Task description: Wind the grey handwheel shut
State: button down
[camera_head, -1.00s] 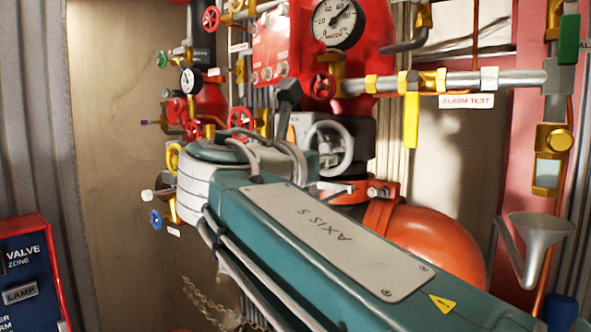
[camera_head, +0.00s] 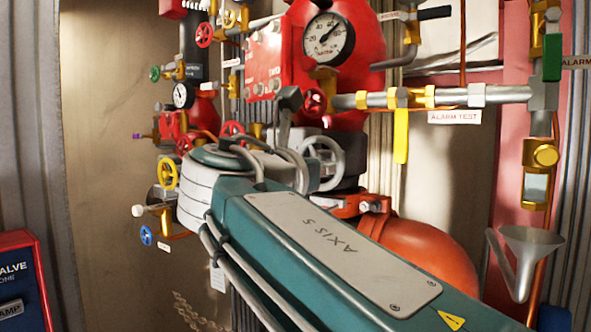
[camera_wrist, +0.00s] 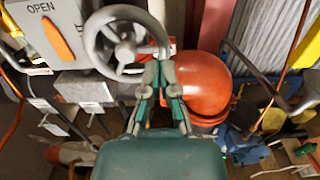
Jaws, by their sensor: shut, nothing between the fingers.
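The grey handwheel (camera_head: 340,160) stands at the middle of the valve assembly in the head view, its lower left part hidden by my arm. In the wrist view the spoked handwheel (camera_wrist: 125,52) is at the top, its rim just beyond my fingers. My gripper (camera_wrist: 160,72) is shut and empty, with its fingertips at the wheel's lower right rim. I cannot tell whether they touch it. A grey box (camera_wrist: 50,30) marked OPEN, with an orange pointer, lies left of the wheel. My fingers are not clear in the head view.
An orange rounded vessel (camera_head: 425,250) sits below right of the handwheel; it also shows in the wrist view (camera_wrist: 203,85). A red panel (camera_head: 268,62), a gauge (camera_head: 328,38) and a horizontal pipe (camera_head: 505,94) crowd above. A funnel (camera_head: 525,262) hangs at right.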

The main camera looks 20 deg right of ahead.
jog(key=shift+x, duration=1.05)
dwell(0.4)
